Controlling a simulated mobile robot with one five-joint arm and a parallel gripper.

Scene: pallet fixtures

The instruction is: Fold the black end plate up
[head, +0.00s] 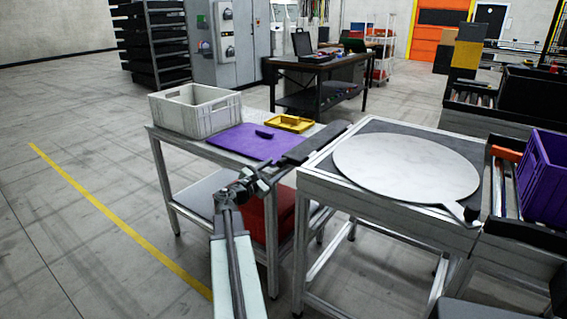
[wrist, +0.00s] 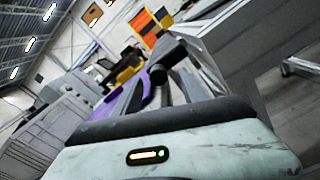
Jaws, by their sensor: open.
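The black end plate (head: 314,143) is a long dark strip along the left end of the right-hand work table (head: 350,190). It appears to lie folded out, roughly level, in the gap beside the purple mat. My gripper (head: 264,177) is open and empty, just left of and in front of the plate's near end; a small gap seems to separate them. In the wrist view, my gripper's dark jaws (wrist: 165,72) stand against the purple mat. I cannot clearly make out the plate there.
A large white disc (head: 405,165) covers the right table's top. A purple crate (head: 542,180) stands at far right.

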